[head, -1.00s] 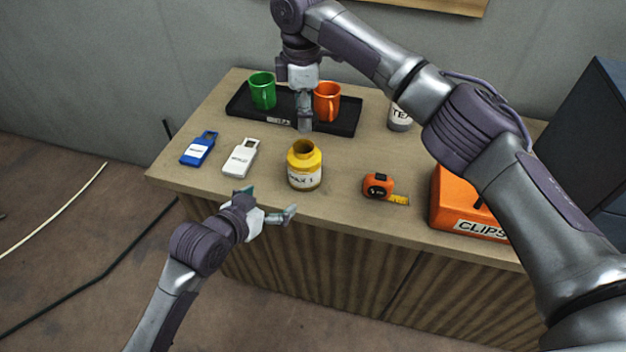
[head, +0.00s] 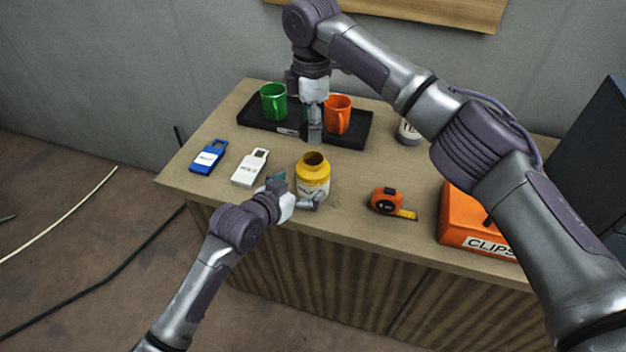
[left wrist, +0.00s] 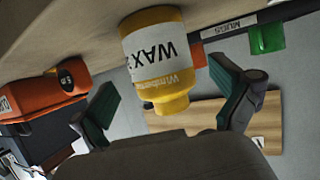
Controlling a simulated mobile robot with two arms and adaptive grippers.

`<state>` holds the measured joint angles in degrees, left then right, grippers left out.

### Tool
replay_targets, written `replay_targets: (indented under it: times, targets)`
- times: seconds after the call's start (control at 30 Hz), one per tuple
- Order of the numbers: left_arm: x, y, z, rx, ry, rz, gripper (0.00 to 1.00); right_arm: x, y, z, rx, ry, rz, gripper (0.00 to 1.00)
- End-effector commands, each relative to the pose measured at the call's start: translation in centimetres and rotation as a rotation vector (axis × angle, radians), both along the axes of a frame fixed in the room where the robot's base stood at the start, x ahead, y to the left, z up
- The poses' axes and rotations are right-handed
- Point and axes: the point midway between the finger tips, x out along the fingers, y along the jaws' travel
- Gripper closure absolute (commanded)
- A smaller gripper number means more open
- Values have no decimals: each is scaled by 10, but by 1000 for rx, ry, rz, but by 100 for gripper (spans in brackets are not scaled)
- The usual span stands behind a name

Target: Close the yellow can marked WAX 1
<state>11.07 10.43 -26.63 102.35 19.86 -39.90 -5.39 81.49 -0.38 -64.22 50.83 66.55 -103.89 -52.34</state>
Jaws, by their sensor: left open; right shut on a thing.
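The yellow can (head: 313,172) stands upright on the table with its dark mouth open and no lid on it. In the left wrist view the can (left wrist: 158,55) appears upside down, with a white WAX label. My left gripper (head: 298,190) is open at the can's near side, its fingers low around the can. In the left wrist view the gripper's (left wrist: 162,80) fingers lie on either side of the can, with gaps visible. My right gripper (head: 314,136) points down behind the can, near the tray's front edge. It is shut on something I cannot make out. No lid is visible.
A black tray (head: 356,138) holds a green mug (head: 273,103) and an orange mug (head: 337,117). Blue (head: 208,157) and white (head: 249,167) tags lie left of the can.

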Motion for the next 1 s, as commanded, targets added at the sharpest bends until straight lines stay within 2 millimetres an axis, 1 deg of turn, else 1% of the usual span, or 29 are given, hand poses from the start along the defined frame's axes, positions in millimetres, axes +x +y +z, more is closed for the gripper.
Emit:
replay_targets:
  times: [0.03, 0.1, 0.3, 0.5, 0.77, 1.0]
  targets:
    - [9, -5, -3, -1, 1, 0, 0, 0, 0, 0, 0, 0, 0, 54]
    - [18, -11, -8, -1, 1, 0, 0, 0, 0, 0, 0, 0, 0, 54]
    - [38, -24, -18, -1, -1, 0, 0, 0, 0, 0, 0, 0, 0, 54]
    - [44, -29, -22, 1, 1, 0, 0, 0, 0, 0, 0, 0, 0, 54]
    - [45, -29, -22, 0, 0, 0, 0, 0, 0, 0, 0, 0, 0, 54]
    - [45, -29, -22, 0, 0, 0, 40, 0, 0, 0, 0, 0, 0, 54]
